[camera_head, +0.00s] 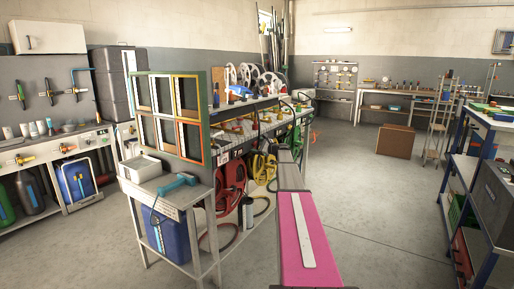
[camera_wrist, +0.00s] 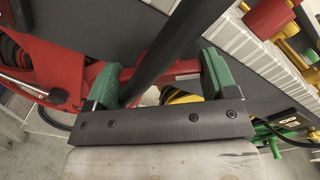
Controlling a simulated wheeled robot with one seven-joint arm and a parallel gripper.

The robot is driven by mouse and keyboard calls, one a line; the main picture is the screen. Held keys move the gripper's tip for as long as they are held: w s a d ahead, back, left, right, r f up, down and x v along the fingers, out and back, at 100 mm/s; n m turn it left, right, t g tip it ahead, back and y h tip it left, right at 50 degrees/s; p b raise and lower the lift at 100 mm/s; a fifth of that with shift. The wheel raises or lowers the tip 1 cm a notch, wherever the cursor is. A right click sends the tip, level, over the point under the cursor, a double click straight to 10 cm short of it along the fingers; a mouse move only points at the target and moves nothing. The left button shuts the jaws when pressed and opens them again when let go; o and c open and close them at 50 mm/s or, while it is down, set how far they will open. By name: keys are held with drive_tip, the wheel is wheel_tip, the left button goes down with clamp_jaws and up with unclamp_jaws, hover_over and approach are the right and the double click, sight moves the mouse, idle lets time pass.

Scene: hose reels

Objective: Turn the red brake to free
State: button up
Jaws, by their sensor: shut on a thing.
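My gripper (camera_wrist: 157,80), with green finger pads, shows in the wrist view. Its pads stand well apart, one at each end of a red bar, and it is shut on this bar, which looks like the red brake (camera_wrist: 185,70). A dark round bar crosses diagonally between the pads and hides part of the red bar. The red hose reel (camera_wrist: 22,62) lies at the left of the wrist view. In the head view the red reel (camera_head: 230,178) hangs under the bench. My gripper cannot be made out there. The brake's setting cannot be read.
A yellow hose reel (camera_head: 263,166) hangs right of the red one, with green parts (camera_head: 297,140) beyond. A light ribbed bench edge (camera_wrist: 240,38) runs close above my gripper. A table with a blue bin (camera_head: 168,236) stands at front left. The floor at right (camera_head: 370,215) is clear.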

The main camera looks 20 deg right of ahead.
drive_tip(key=n, duration=0.5)
drive_tip(key=shift+r+n, duration=0.1)
drive_tip(key=shift+n, duration=2.4)
drive_tip(key=o, duration=0.8)
drive_tip(key=shift+o, duration=0.2)
drive_tip(key=shift+d, duration=0.1)
drive_tip(key=shift+r, duration=0.1)
drive_tip(key=v, duration=1)
drive_tip(key=shift+s+d, duration=0.25)
drive_tip(key=shift+s, duration=0.05)
